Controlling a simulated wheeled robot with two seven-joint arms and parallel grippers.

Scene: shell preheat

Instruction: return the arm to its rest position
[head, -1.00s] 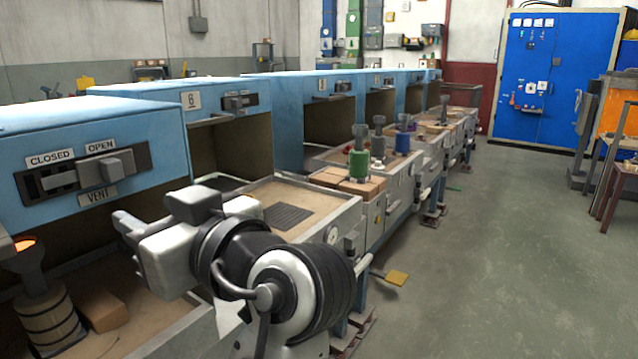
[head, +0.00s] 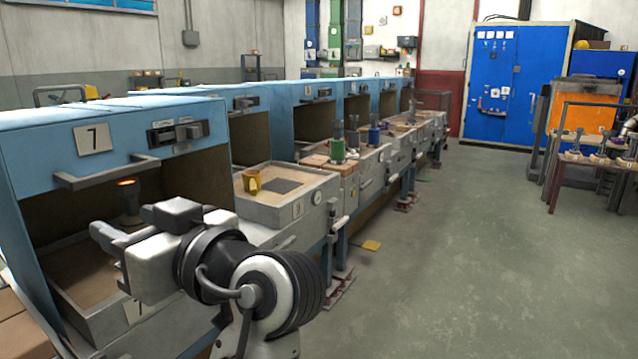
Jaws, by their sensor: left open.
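My left arm comes up from the bottom of the head view, and its gripper (head: 108,238) points left, in front of the station marked 7 (head: 95,138). The gripper is open, and I see nothing between its fingers. Its wrist hides part of that station's sand tray (head: 82,283). A dark, cup-like piece with a glowing orange top (head: 127,200) stands inside the station, behind the gripper. My right gripper is out of view.
A row of blue-hooded stations runs away along the left. A yellow pedal (head: 371,246) sticks out low. The grey floor (head: 480,260) at the right is clear; a blue cabinet (head: 510,85) stands behind.

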